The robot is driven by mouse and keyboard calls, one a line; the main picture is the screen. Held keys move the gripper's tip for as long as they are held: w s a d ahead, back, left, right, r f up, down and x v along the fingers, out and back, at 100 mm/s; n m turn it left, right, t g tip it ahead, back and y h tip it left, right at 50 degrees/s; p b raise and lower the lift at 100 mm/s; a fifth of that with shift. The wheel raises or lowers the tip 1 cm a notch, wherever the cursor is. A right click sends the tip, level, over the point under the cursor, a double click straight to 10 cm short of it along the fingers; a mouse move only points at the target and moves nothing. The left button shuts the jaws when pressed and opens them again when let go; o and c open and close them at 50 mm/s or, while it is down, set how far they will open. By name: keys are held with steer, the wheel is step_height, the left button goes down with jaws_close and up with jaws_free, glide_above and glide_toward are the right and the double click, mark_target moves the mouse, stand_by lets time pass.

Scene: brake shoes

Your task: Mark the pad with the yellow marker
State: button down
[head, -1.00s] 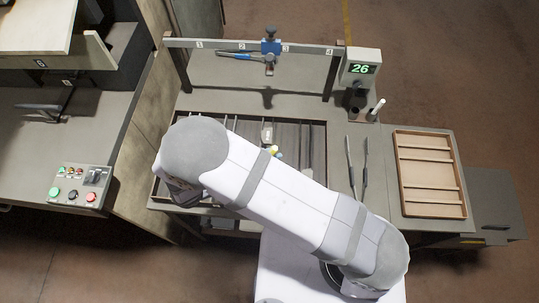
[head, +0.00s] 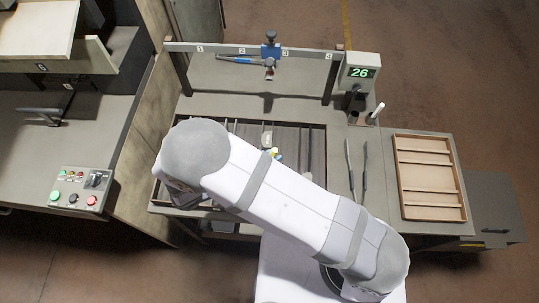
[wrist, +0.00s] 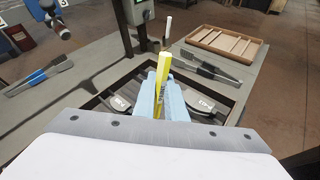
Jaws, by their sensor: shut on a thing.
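The yellow marker (wrist: 163,66) stands tilted in the wrist view, between the pale blue fingers of my gripper (wrist: 161,92), which is shut on it. The marker's lower end is hidden by the fingers. I cannot tell whether the marker touches a pad. In the head view my arm covers most of the tray, and a small yellow bit of the marker (head: 275,153) shows beside it.
The slatted tray (head: 318,150) is set in the bench. A rail with a blue clamp (head: 270,49) stands behind it.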

steer(key=shift+f+b, duration=1.95)
steer(key=shift+f, duration=0.95)
steer(key=shift+s+r, duration=0.1)
steer(key=shift+r, duration=0.05)
steer(key=shift+s+p, duration=0.4)
steer(key=shift+s, duration=2.15)
step_height(320, 180, up, 8)
steer(key=p, duration=0.6)
